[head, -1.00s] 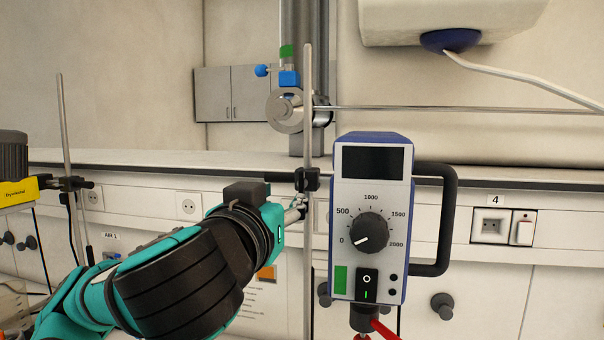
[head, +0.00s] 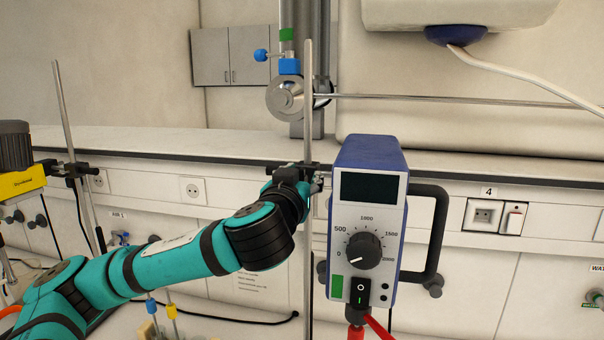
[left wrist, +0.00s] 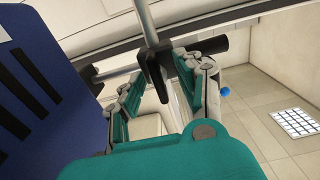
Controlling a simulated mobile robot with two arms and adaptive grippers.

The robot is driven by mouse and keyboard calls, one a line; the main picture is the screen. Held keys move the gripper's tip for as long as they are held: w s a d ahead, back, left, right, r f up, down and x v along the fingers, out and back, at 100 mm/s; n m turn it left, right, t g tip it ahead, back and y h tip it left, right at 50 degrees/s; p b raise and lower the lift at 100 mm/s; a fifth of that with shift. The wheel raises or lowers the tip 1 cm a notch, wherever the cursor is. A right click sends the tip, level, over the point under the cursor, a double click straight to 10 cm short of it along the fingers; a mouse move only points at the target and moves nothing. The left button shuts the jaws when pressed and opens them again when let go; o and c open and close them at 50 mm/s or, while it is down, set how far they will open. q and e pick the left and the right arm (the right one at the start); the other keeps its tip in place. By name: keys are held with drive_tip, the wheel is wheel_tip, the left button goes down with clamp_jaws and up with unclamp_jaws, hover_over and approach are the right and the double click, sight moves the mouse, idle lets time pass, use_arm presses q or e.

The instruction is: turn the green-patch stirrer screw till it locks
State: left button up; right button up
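The stirrer (head: 371,220) is a blue and white box with a dark display, a dial and a green patch (head: 337,287) at its lower left. It is beside an upright metal rod (head: 308,110). A black clamp (head: 272,169) sits on the rod at the stirrer's upper left; it also shows in the left wrist view (left wrist: 152,66). My left gripper (head: 318,184) is at this clamp, just left of the stirrer. In the left wrist view its fingers (left wrist: 158,82) are apart, with the clamp's black part between or just beyond them. I cannot make out the screw clearly.
A second stirrer with a yellow label (head: 22,183) stands at the far left beside another rod (head: 68,110). A black handle loop (head: 440,235) is on the stirrer's right side. Red pieces (head: 376,328) show under the stirrer. A ledge (head: 150,141) runs behind.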

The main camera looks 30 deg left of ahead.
use_arm(q)
clamp_jaws()
idle(0.4)
